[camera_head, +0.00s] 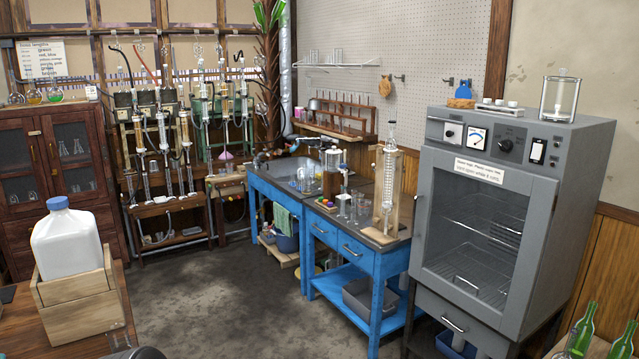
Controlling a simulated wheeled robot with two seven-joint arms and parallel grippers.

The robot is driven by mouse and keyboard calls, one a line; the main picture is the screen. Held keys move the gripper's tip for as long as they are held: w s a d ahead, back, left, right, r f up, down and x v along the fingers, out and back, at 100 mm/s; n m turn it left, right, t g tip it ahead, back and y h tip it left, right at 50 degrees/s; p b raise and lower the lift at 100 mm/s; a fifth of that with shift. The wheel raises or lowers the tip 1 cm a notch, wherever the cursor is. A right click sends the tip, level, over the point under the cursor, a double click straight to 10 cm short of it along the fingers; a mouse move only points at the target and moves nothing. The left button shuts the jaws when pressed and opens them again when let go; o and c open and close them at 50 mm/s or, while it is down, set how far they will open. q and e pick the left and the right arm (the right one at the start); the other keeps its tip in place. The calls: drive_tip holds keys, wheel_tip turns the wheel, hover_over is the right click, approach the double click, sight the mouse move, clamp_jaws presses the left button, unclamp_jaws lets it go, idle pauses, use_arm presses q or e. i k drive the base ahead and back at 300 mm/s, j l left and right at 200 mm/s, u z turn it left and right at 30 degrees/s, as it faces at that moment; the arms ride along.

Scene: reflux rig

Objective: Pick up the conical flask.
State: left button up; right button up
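Several conical flasks show, and I cannot tell which one the task means. Clear ones (64,148) stand behind the glass doors of the dark wooden cabinet (35,170) at the left. On top of that cabinet stand small flasks with coloured liquid, one of them green (54,94). A flask-like vessel with pink contents (225,155) sits at the rig by the back wall. A faint clear glass thing (118,338) is at the lower left beside a wooden box; its shape is unclear. Neither of my grippers is in view.
A white jug (67,240) stands in the wooden box (78,305) on a near-left table. A blue bench (345,257) with sink and glassware runs along the back right. A grey oven (490,220) stands right, green bottles (582,328) at lower right. The middle floor is clear.

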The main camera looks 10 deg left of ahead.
sight(293, 182)
drive_tip(key=i, duration=0.6)
drive_tip(key=i+j+u, duration=0.1)
drive_tip(key=i+u, duration=0.15)
drive_tip(key=i, duration=0.25)
drive_tip(key=i+u, duration=0.25)
drive_tip(key=i, duration=0.3)
drive_tip(key=i+l+u, duration=0.25)
drive_tip(key=i, duration=0.25)
drive_tip(key=i+l+u, duration=0.1)
drive_tip(key=i+u, duration=0.15)
drive_tip(key=i, duration=0.25)
drive_tip(key=i+l+u, duration=0.25)
drive_tip(key=i, duration=0.25)
drive_tip(key=i+u, duration=0.2)
drive_tip(key=i, duration=0.35)
drive_tip(key=i+u, duration=0.2)
drive_tip(key=i, duration=0.3)
drive_tip(key=i+l+u, duration=0.2)
drive_tip(key=i, duration=0.35)
drive_tip(key=i+l+u, duration=0.2)
drive_tip(key=i, duration=0.3)
drive_tip(key=i+j+u, duration=0.15)
drive_tip(key=i+u, duration=0.55)
drive_tip(key=i, duration=0.25)
drive_tip(key=i+l+u, duration=0.15)
drive_tip(key=i+u, duration=0.2)
drive_tip(key=i, duration=0.15)
drive_tip(key=z, duration=5.35)
drive_tip(key=i+j, duration=0.15)
drive_tip(key=i, duration=0.25)
